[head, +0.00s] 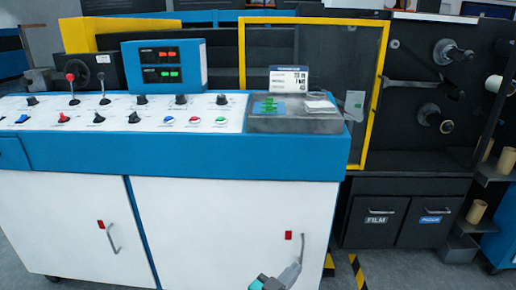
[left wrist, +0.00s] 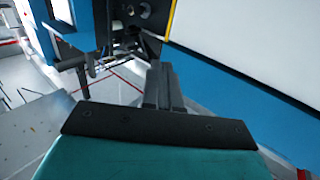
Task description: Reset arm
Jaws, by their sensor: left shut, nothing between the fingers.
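My left gripper (head: 291,272) shows at the bottom of the head view, in front of the right white cabinet door of the machine. It has a teal body and grey fingers. In the left wrist view its fingers (left wrist: 165,88) are together with nothing between them. A cabinet handle (head: 302,248) shows just above the fingertips in the head view; I cannot tell how far apart they are in depth. My right gripper is in neither view.
The blue and white control console (head: 190,174) fills the left and middle, with knobs, levers and a display box (head: 163,64) on top. A yellow-framed guard (head: 365,110) stands to the right, near dark FILM drawers (head: 374,222) and roll spindles (head: 428,115).

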